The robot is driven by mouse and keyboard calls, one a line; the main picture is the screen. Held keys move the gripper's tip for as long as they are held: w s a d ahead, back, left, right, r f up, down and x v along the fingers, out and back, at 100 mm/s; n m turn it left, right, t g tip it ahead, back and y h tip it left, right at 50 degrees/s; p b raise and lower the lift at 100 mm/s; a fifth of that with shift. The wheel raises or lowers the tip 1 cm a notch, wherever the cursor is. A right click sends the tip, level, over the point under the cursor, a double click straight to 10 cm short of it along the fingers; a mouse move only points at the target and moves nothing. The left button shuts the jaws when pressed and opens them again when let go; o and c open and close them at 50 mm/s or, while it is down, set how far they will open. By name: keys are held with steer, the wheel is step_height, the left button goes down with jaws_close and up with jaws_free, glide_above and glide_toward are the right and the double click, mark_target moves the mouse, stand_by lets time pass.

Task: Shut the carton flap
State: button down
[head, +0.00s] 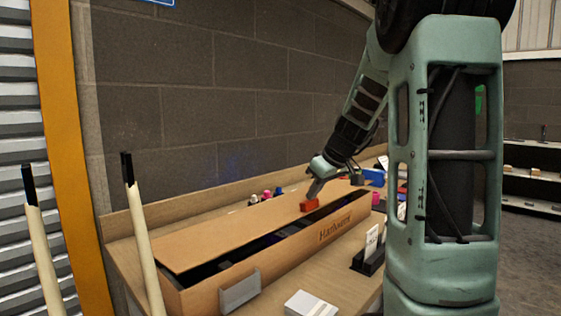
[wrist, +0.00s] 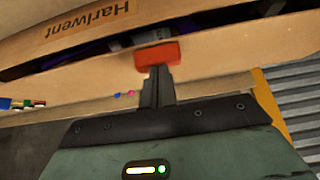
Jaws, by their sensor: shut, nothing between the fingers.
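The long brown carton (head: 335,228), printed "Hariwent", lies along the bench; its printed front also shows in the wrist view (wrist: 170,14). Its wide flap (head: 225,233) is tilted down over most of the top. A long dark gap stays between the flap's front edge and the front wall, with dark contents partly visible. A red block (head: 308,205) sits at the flap's front edge; it also shows in the wrist view (wrist: 158,55). My gripper (head: 314,191) is shut, its fingertips at the red block from the flap side. I cannot tell whether they touch it.
The wooden bench (head: 345,271) runs along a block wall. A grey plate (head: 240,291) stands at the carton's front, near a white stack (head: 311,304). A dark holder with a card (head: 370,250) stands to the right. Small coloured items (head: 267,194) lie behind the carton. Two pale poles rise at left.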

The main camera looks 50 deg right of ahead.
steer(key=shift+s+f+b, duration=0.25)
steer(key=shift+f+b, duration=0.45)
steer(key=shift+b, duration=0.1)
steer(key=shift+s+f+b, duration=0.25)
steer(key=shift+f+b, duration=0.45)
steer(key=shift+b, duration=0.05)
steer(key=shift+s+f+b, duration=0.25)
steer(key=shift+f+b, duration=0.45)
steer(key=shift+b, duration=0.1)
steer(key=shift+s+a+f, duration=0.1)
steer(key=shift+f, duration=0.05)
steer(key=p+v, duration=0.2)
steer(key=v, duration=1.6)
steer(key=shift+w, duration=0.25)
